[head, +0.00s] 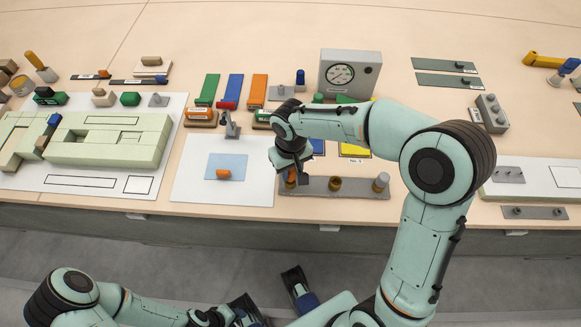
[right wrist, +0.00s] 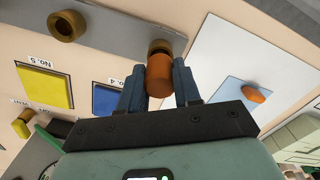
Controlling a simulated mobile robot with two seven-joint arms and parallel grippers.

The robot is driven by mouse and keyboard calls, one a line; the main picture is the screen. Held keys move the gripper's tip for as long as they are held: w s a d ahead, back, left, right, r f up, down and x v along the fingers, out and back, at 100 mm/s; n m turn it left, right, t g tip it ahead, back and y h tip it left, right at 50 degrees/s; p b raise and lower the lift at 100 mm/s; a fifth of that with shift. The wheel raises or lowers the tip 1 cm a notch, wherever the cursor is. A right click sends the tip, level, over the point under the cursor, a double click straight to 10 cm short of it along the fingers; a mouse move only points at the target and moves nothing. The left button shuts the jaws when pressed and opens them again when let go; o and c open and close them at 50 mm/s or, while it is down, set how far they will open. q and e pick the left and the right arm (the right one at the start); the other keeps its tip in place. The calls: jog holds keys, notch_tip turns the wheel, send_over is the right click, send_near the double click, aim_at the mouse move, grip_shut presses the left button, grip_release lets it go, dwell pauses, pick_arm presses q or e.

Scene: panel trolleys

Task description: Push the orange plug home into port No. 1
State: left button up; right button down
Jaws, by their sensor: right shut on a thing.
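The orange plug (right wrist: 159,78) is between the fingers of my right gripper (right wrist: 159,88). It also shows in the head view (head: 291,176), partly covered by the gripper. The right gripper (head: 290,178) is shut on it at the left end of a grey port strip (head: 358,189). In the right wrist view the plug's far end meets a dark brown ring-shaped port (right wrist: 162,46); how deep it sits cannot be told. No number shows on this port. My left gripper (head: 270,297) is low in the head view, away from the table, its fingers apart and empty.
The strip also bears a brown port (head: 335,185) and a grey peg-like post (head: 381,182). Another orange piece (head: 223,174) lies on a blue patch to the left. A gauge box (head: 350,74) stands behind. Blue and yellow pads lie just behind the strip.

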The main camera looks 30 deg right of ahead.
pick_arm(q)
jog(key=shift+s+f+b, duration=0.1)
jog(key=shift+f+b, duration=0.5)
jog(key=shift+f, duration=0.05)
pick_arm(e)
jog(key=shift+f, duration=0.9)
jog(key=c, duration=0.7)
grip_release()
jog(key=shift+r, duration=0.2)
notch_tip(320, 180, up, 6)
jog(key=p, duration=0.4)
jog(key=shift+f+p, duration=0.15)
jog(key=shift+p, duration=0.25)
jog(key=shift+r+p, duration=0.8)
jog(key=shift+r, duration=0.25)
pick_arm(q)
notch_tip(320, 180, up, 6)
jog(key=shift+w, duration=0.2)
